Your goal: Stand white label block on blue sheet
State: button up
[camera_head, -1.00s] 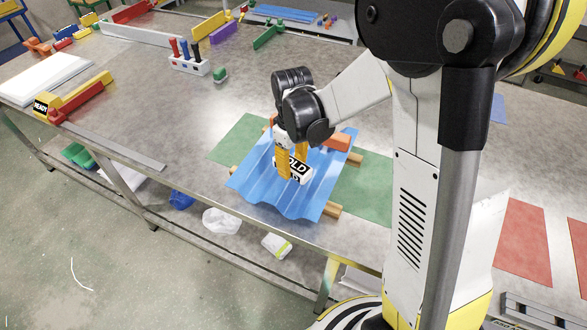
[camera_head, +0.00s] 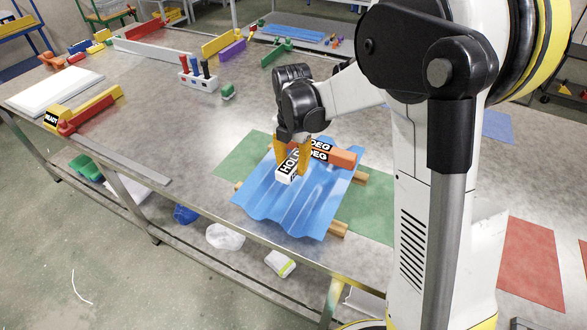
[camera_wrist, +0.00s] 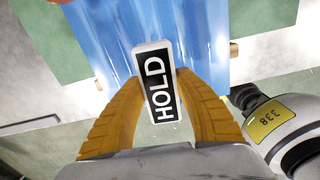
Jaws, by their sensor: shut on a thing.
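My gripper (camera_head: 291,154) is shut on a white block (camera_head: 286,178) with a black HOLD label. In the wrist view the block (camera_wrist: 139,50) sits between the two yellow fingers (camera_wrist: 157,100), its label facing the camera. The blue corrugated sheet (camera_head: 300,213) lies below the gripper and shows behind the block in the wrist view (camera_wrist: 205,45). The block is over the sheet's left-middle part; I cannot tell whether it touches the sheet.
The sheet rests across wooden bars (camera_head: 337,228) on a green mat (camera_head: 365,214). A white holder with coloured tools (camera_head: 199,80) and a small green thing (camera_head: 228,92) stand farther back.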

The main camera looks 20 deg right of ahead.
aim_at(292, 190)
jog(key=shift+w+n, duration=0.1)
jog(key=shift+n, duration=0.3)
jog(key=shift+f+b, duration=3.2)
jog(key=shift+f, duration=1.1)
jog(key=shift+f, duration=0.15)
jog(key=o, duration=1.2)
